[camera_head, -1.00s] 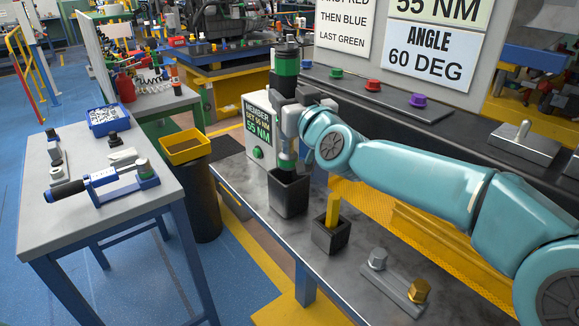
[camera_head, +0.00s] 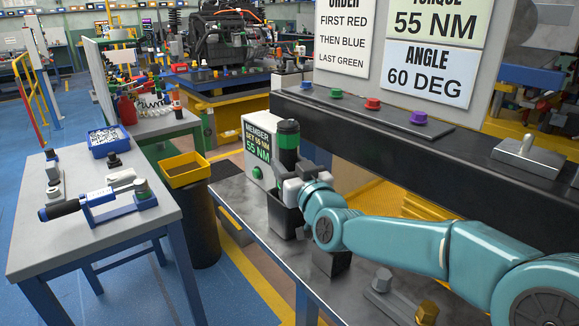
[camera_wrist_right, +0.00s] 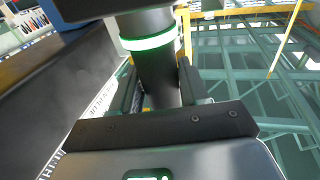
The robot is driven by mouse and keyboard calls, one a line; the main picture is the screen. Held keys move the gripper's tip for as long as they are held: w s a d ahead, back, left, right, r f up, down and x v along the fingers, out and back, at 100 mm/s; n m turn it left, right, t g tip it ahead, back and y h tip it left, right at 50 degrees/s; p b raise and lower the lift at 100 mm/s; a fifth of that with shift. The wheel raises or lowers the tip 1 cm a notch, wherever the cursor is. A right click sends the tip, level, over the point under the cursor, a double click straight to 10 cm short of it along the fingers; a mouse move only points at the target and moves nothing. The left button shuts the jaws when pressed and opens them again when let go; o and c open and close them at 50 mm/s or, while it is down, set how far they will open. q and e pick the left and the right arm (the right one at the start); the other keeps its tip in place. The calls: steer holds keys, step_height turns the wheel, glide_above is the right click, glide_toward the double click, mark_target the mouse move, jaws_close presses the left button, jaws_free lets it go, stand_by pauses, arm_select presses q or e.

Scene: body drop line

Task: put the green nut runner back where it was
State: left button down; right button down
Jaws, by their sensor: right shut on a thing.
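The green nut runner (camera_head: 288,138) is a black upright cylinder with a green band near its top. My right gripper (camera_head: 300,184) is shut around its body, just above the rim of a black square holder (camera_head: 283,218). The runner's lower part is hidden by the gripper and the holder's wall, and it appears to be down inside the holder. In the right wrist view, the runner's dark body (camera_wrist_right: 157,70) with a bright pale green ring stands between the fingers of the right gripper (camera_wrist_right: 158,92). My left gripper is not in view.
A white controller box (camera_head: 257,150) reading 55 NM stands left of the holder. A second black holder (camera_head: 331,262) is partly hidden below my right arm. A black rail (camera_head: 440,140) with colored knobs runs behind. A side table (camera_head: 130,222) stands at the left.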

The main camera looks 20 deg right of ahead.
steer(key=shift+w, duration=0.1)
steer(key=c, duration=0.6)
jaws_free()
steer(key=shift+f, duration=0.1)
steer(key=shift+o, duration=0.2)
steer(key=s+d+b, duration=0.1)
steer(key=s+b, duration=0.1)
steer(key=s, duration=1)
steer(key=shift+f, duration=0.25)
